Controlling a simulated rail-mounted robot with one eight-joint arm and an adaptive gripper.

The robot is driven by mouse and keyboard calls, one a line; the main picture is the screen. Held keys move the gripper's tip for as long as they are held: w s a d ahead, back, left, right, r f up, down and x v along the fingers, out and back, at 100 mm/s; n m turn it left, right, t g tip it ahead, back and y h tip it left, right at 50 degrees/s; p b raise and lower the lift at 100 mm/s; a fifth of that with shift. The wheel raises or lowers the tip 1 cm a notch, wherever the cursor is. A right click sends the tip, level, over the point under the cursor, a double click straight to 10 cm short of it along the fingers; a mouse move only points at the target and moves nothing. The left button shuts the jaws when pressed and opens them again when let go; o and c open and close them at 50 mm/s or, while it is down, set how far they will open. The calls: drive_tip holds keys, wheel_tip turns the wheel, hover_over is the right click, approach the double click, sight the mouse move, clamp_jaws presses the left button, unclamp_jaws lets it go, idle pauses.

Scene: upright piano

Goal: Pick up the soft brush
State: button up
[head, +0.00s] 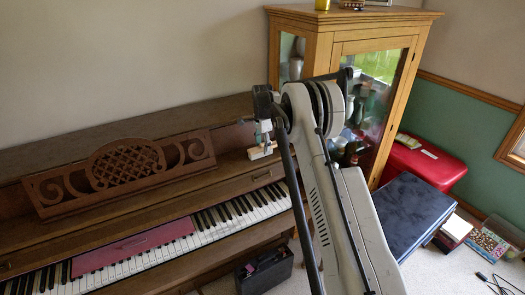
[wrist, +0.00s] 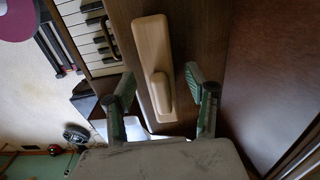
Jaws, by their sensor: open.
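The soft brush appears to be the pale wooden piece with a raised rounded grip (wrist: 152,50) in the wrist view. It lies on the brown wooden top surface of the piano (wrist: 200,35), beside the keys. No bristles show. In the head view it is a small pale block (head: 262,152) right below my gripper (head: 264,132). My gripper (wrist: 160,84) is open in the wrist view. Its two green-padded fingers appear on either side of the brush's grip end, with gaps between. I cannot tell how far above it the fingertips are.
Piano keys (head: 205,237) run along the front, with a red cloth strip (head: 132,246) on them. The carved music stand (head: 120,172) rises at left. A glass cabinet (head: 340,35) stands behind my arm. A black case (head: 265,272) sits below the keyboard.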

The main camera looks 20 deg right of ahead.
sight(260, 145)
clamp_jaws()
drive_tip(key=shift+r, duration=0.1)
drive_tip(key=shift+r, duration=0.4)
drive_tip(key=r, duration=0.2)
drive_tip(key=a+r, duration=0.1)
drive_tip(key=shift+s+r+b, duration=0.2)
drive_tip(key=shift+r+b, duration=0.1)
drive_tip(key=shift+r, duration=0.05)
drive_tip(key=s+a+r, duration=0.3)
drive_tip(key=a+r, duration=0.3)
drive_tip(key=a, duration=0.4)
drive_tip(key=shift+s+r+b, duration=0.2)
drive_tip(key=shift+s+b, duration=0.1)
drive_tip(key=shift+b, duration=0.05)
